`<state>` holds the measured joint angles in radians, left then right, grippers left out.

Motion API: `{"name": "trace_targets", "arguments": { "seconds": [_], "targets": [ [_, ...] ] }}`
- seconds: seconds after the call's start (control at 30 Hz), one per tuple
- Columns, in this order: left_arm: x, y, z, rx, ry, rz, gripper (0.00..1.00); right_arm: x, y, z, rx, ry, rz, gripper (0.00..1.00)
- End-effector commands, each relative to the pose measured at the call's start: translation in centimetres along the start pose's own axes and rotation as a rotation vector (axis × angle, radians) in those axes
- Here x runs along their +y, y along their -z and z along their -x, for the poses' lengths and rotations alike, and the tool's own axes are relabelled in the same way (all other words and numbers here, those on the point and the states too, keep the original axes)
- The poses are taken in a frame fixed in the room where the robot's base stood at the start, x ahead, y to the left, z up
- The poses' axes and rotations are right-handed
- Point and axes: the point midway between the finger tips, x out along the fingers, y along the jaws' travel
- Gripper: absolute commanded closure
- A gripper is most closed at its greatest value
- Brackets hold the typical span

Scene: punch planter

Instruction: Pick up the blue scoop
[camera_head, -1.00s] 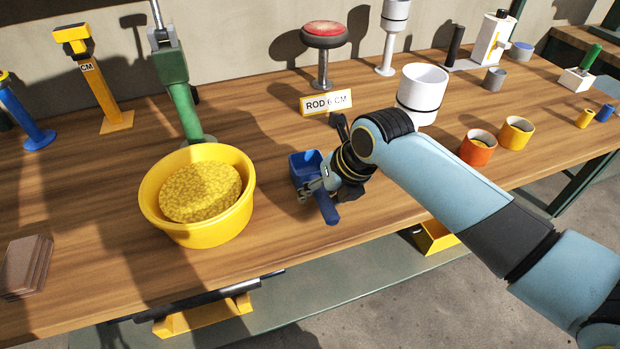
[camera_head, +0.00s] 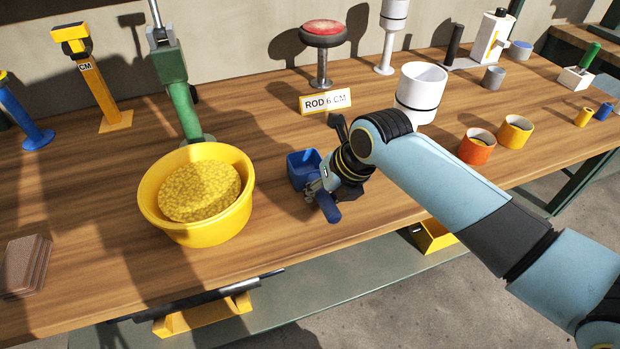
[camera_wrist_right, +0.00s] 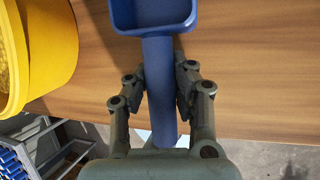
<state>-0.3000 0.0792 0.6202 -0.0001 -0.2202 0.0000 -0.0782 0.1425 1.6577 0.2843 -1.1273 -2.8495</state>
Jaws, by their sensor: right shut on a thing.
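The blue scoop (camera_head: 303,166) is at the middle of the wooden bench, to the right of the yellow bowl. Its square cup points away from the bench's front edge and its handle (camera_head: 328,207) points toward it. My right gripper (camera_head: 318,187) is shut on the handle, just below the cup. In the right wrist view the scoop (camera_wrist_right: 158,60) runs up between the two fingers of my right gripper (camera_wrist_right: 162,88). I cannot tell if the scoop touches the bench. My left gripper is not in view.
The yellow bowl (camera_head: 232,220) with yellow grains stands close on the left. A white cup (camera_head: 420,92), a "ROD 6 CM" sign (camera_head: 325,101) and a red-topped stand (camera_head: 321,45) are behind. Orange (camera_head: 477,147) and yellow (camera_head: 515,132) pots stand right. The bench's front edge is near.

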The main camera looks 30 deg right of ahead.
Motion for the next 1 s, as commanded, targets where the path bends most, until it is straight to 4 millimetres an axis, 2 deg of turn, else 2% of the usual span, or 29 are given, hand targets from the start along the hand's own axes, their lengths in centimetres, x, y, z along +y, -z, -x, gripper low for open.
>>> {"name": "trace_targets", "arguments": {
  "seconds": [0.27,0.37,0.53,0.8,1.0],
  "targets": [
    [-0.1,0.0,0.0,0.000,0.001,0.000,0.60,0.1,-0.3,0.5,-0.002,0.000,0.001,1.00],
    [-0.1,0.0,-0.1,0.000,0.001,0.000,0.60,0.4,-0.7,1.4,-0.003,-0.001,0.002,1.00],
    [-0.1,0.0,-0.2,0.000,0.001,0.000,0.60,1.2,-2.0,4.2,-0.005,-0.001,0.003,1.00],
    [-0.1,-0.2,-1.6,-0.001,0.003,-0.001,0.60,-2.3,-7.9,6.5,-0.005,0.004,0.003,1.00],
    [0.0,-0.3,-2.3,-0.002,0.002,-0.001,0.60,-4.0,-11.3,8.0,-0.003,0.002,0.001,1.00]
  ]
}}
